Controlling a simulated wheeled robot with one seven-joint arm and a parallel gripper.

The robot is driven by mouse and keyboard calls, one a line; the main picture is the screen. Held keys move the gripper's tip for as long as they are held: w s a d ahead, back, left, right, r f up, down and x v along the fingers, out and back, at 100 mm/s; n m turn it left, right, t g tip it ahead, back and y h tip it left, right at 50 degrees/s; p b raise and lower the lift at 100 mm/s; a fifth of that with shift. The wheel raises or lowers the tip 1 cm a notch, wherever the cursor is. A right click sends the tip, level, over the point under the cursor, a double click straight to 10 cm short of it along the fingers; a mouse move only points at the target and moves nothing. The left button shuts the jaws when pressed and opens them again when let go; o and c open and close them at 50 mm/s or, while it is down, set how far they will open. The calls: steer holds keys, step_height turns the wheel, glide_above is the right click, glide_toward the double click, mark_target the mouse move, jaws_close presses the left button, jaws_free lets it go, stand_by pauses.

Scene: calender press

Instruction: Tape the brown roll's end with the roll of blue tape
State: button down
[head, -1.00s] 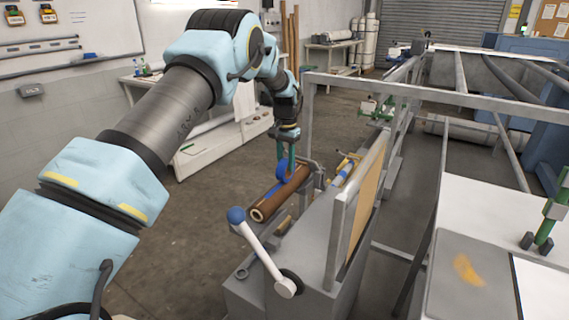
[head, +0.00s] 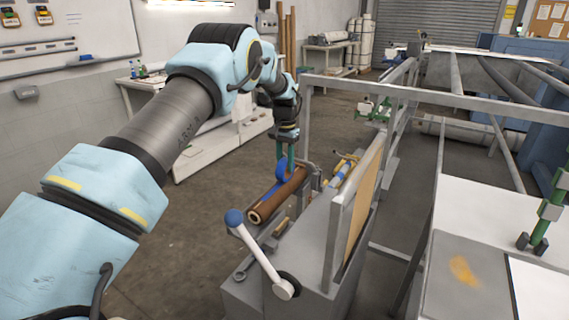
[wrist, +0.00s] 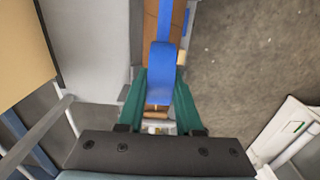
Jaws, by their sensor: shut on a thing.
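The brown roll (head: 268,207) lies lengthwise along the left side of the grey machine, its hollow near end facing me. The roll of blue tape (head: 282,172) is held upright over the brown roll. My gripper (head: 286,158) points down, with its green fingers shut on the blue tape. In the wrist view the blue tape (wrist: 162,72) sits between the green fingers (wrist: 160,100). A blue strip (wrist: 166,18) runs from it along the brown roll (wrist: 150,25). I cannot tell whether the tape roll touches the brown roll.
A white lever with a blue knob (head: 234,218) stands at the machine's near end. A grey frame with a tan panel (head: 363,207) rises right of the roll. A white table (head: 500,215) is at the right. The floor (head: 190,230) to the left is clear.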

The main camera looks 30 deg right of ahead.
steer(key=shift+w+d, duration=0.1)
steer(key=shift+d, duration=0.15)
steer(key=shift+w+d+f, duration=0.1)
steer(key=shift+w+d, duration=0.05)
steer(key=shift+d, duration=0.1)
stand_by(0.4)
steer(key=shift+r+p, duration=1.75)
steer(key=shift+r, duration=1.35)
steer(key=shift+w+a+f, duration=0.1)
